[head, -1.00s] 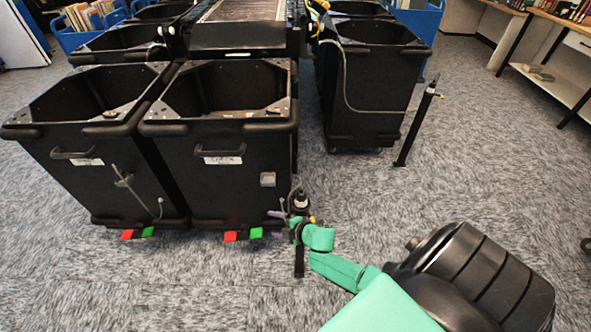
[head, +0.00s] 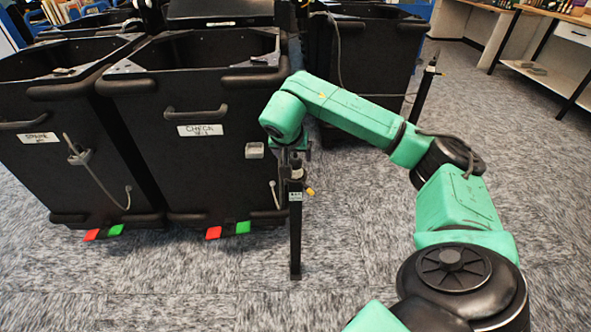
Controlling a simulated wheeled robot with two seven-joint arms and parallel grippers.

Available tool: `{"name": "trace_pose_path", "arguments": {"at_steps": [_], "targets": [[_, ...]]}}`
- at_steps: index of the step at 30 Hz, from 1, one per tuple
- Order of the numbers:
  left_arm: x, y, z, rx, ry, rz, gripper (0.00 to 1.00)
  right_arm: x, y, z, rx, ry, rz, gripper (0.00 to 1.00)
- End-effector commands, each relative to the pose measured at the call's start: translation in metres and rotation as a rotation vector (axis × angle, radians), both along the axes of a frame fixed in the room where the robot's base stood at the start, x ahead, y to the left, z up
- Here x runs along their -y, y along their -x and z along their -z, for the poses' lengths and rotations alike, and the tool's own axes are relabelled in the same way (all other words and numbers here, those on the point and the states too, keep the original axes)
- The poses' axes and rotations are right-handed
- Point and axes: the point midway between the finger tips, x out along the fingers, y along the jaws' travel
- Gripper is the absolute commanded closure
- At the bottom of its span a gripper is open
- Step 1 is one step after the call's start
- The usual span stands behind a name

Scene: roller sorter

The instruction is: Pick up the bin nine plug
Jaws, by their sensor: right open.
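A black post (head: 296,235) stands upright on the carpet, just right of the front right bin. A dark plug-like piece (head: 297,171) sits at its top, which I take to be the bin nine plug; the small label on the post is too small to read. My right gripper (head: 291,158) is open, pointing down at the post's top. Its fingers are small and dark, and I cannot tell whether they touch the plug. The front right bin (head: 190,95) has a grey socket (head: 254,150) and a grey cable (head: 274,195) near the post. My left gripper is not in view.
The front left bin (head: 40,165) has a cable hanging on its front. Red and green pedals (head: 228,230) stick out under the bins. Another bin and a second post (head: 425,85) stand behind my right arm. Carpet in front is clear. A shelf table (head: 540,75) is at the right.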

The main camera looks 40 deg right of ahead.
Motion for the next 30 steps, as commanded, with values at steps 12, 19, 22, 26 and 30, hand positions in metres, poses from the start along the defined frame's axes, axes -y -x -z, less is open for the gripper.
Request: {"name": "trace_pose_path", "arguments": {"at_steps": [12,19,22,26,30], "targets": [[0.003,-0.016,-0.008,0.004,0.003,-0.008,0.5,0.026,-0.021,0.057,0.0,-0.004,0.001,0.15],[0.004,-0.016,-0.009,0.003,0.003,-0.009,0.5,0.027,-0.022,0.058,0.001,-0.004,-0.001,0.19],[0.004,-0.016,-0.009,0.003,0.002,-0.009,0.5,0.027,-0.022,0.058,0.001,-0.004,-0.001,0.57],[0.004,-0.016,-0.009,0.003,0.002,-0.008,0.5,0.027,-0.022,0.058,0.001,-0.004,0.0,1.0],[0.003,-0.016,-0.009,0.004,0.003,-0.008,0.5,0.027,-0.022,0.058,0.001,-0.004,0.0,1.0]]}}
